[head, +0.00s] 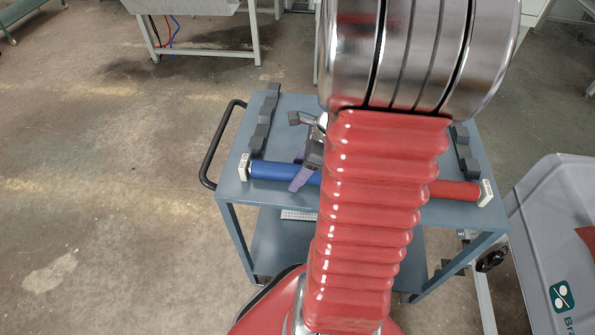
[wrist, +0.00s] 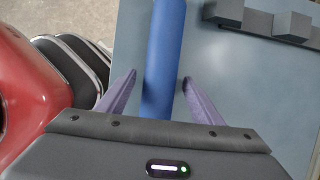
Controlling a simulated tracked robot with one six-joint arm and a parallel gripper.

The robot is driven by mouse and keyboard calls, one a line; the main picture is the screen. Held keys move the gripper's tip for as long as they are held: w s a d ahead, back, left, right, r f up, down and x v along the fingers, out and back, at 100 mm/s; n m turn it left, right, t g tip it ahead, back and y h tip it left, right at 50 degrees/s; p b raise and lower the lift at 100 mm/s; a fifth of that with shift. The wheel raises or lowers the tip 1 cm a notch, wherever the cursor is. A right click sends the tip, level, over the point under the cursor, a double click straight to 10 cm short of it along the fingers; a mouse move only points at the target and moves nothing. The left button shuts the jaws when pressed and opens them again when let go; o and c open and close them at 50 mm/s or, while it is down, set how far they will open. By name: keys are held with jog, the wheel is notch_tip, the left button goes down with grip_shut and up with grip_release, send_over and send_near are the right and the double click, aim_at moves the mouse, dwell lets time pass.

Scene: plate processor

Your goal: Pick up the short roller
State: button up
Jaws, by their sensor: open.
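A blue roller (head: 285,171) lies across the top of the grey-blue cart, its left end at a pale end block (head: 245,166). A red roller section (head: 453,190) shows at the right, ending at another pale block (head: 487,192). My arm hides the middle, so I cannot tell where blue and red meet or which is the short roller. My gripper (wrist: 160,76) is open, with purple fingers on either side of the blue roller (wrist: 163,55) in the wrist view. The right finger is slightly apart from it. The gripper body hides the roller's near part.
The cart top (head: 283,107) carries dark notched racks at left (head: 265,118) and right (head: 463,150). A black handle (head: 216,145) sticks out at the cart's left. A grey machine (head: 550,220) stands close at right. Floor at left is clear.

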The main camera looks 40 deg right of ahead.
jog(key=shift+c, duration=0.3)
jog(key=shift+d, duration=0.1)
grip_shut()
dwell(0.4)
